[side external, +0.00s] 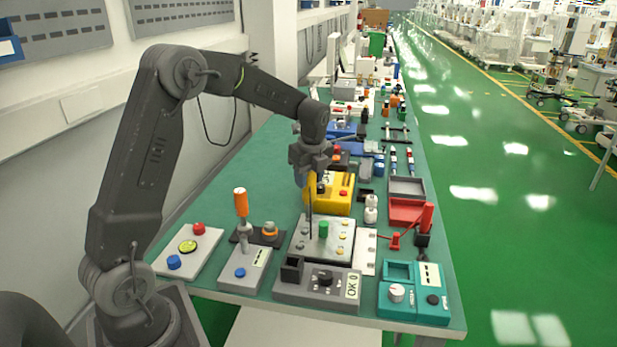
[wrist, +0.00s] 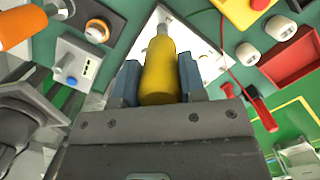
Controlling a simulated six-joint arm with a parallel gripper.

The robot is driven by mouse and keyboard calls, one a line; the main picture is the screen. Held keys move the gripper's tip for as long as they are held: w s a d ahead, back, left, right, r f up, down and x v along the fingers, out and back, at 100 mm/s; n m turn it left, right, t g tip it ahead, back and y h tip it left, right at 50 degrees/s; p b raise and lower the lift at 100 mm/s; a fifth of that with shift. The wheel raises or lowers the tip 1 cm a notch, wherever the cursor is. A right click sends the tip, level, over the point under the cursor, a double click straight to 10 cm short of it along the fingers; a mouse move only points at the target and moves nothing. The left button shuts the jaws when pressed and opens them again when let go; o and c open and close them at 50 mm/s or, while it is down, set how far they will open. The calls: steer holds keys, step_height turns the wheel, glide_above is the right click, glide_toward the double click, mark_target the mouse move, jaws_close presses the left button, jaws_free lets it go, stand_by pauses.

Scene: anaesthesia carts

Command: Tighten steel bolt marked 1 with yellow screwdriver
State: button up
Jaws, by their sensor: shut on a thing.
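My gripper (side external: 314,182) is over the metal plate (side external: 340,246), with its fingers pointing down. In the wrist view my gripper (wrist: 159,82) is shut on the yellow screwdriver (wrist: 159,68), a finger on each side of the handle. The screwdriver's thin dark shaft (side external: 310,220) hangs about upright and reaches down towards the plate's left part. I cannot tell whether its tip touches a bolt. The plate carries several small bolts and a green knob (side external: 323,230). The number 1 cannot be read, and the handle hides much of the plate in the wrist view (wrist: 200,45).
A yellow box (side external: 342,203) stands close behind the plate. An upright orange-handled tool (side external: 241,203) is to the left, and a red-handled one (side external: 426,218) to the right. A grey unit (side external: 318,290) sits in front. The table's left middle is clear.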

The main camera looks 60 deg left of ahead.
steer(key=shift+f, duration=0.3)
stand_by(1.3)
steer(key=shift+r, duration=3.1)
steer(key=shift+s+d, duration=0.1)
